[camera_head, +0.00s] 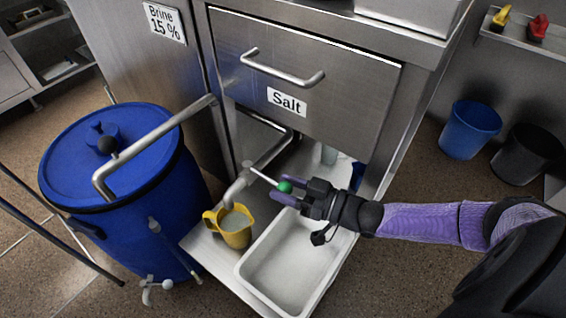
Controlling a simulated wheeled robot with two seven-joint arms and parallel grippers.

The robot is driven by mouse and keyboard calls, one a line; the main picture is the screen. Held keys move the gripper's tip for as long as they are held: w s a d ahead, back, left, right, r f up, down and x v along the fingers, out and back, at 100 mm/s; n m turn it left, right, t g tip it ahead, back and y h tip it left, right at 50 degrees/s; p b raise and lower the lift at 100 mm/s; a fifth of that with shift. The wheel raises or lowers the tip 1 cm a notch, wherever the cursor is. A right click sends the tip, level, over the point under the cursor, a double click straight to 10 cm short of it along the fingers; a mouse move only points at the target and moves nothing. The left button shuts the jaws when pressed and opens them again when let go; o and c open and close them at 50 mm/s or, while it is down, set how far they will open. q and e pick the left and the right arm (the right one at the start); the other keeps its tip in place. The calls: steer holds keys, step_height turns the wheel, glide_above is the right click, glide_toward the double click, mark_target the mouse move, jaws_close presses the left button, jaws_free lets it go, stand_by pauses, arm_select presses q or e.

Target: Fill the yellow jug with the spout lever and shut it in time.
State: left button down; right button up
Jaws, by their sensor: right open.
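The yellow jug (237,238) stands upright on a steel shelf, under the mouth of the spout (236,190). A pale surface shows inside the jug; I cannot tell whether liquid is running. The spout lever (262,176) is a thin light rod that ends in a green knob (285,187). My right gripper (281,192) comes in from the right and is open, with its purple-tipped fingers around or right beside the green knob. I cannot tell whether they touch it. My left gripper is not in view.
A white tray (247,268) lies right of the jug, below my right gripper. A blue barrel (115,235) stands at the left, with a bent pipe above it. A drawer labelled Salt (345,75) hangs above. Blue (470,128) and black (526,152) buckets stand at right.

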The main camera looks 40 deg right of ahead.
steer(key=shift+o, duration=1.2)
steer(key=shift+s+d+r, duration=0.1)
steer(key=shift+s+d, duration=0.05)
steer(key=shift+s, duration=0.05)
steer(key=p+v, duration=0.3)
steer(key=v, duration=0.6)
steer(key=shift+s+d, duration=0.1)
steer(key=shift+s, duration=0.1)
